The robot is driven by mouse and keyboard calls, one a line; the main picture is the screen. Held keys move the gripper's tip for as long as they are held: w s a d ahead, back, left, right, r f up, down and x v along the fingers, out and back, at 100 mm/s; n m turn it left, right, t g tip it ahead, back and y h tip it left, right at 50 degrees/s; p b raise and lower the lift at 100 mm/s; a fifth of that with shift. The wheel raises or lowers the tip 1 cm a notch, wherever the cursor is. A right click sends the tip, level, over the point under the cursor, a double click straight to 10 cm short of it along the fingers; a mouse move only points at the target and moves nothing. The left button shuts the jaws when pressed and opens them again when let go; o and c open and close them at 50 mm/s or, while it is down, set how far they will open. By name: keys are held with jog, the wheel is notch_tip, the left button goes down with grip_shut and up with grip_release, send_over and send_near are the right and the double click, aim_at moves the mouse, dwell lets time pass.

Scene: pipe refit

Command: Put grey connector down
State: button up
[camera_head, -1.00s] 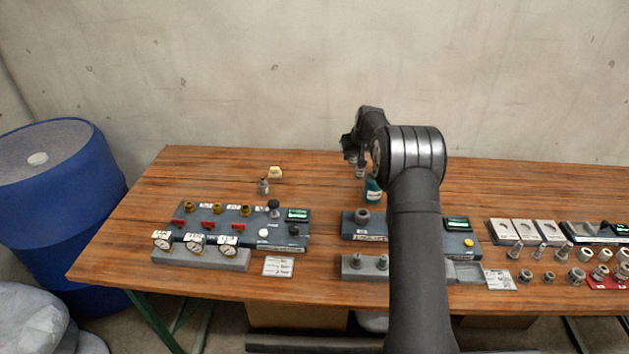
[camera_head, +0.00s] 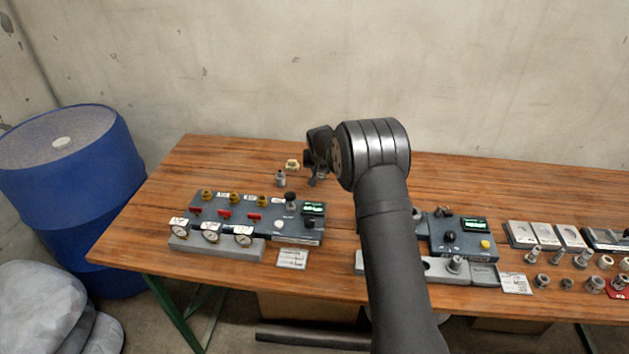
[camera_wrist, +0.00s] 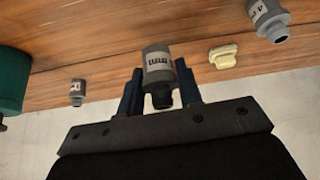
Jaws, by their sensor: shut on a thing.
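The grey connector (camera_wrist: 157,66), a short cylinder with a printed label and a dark narrower end, is between the two fingers of my gripper (camera_wrist: 158,72) in the wrist view. My gripper is shut on it. The table's wooden top (camera_wrist: 110,45) shows behind it; I cannot tell whether the connector touches the wood. In the head view my gripper (camera_head: 315,177) is over the back of the table, just right of a small grey fitting (camera_head: 281,179). The connector is hard to make out there.
A cream block (camera_head: 292,164) sits behind the small fitting; it also shows in the wrist view (camera_wrist: 223,57). A gauge panel (camera_head: 262,216) stands in front. The back-left wood is clear.

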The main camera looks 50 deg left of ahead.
aim_at(315, 188)
jog(key=shift+s+a+f, duration=0.3)
jog(key=shift+a+f, duration=0.1)
jog(key=shift+a, duration=0.15)
jog(key=shift+s+a+f, duration=0.3)
jog(key=shift+a+f, duration=0.1)
jog(key=shift+a, duration=0.1)
jog(key=shift+f, duration=1.9)
jog(key=shift+f, duration=0.15)
jog(key=o, duration=1)
jog(key=shift+c, duration=0.2)
jog(key=shift+r, duration=0.2)
jog(key=v, duration=1.2)
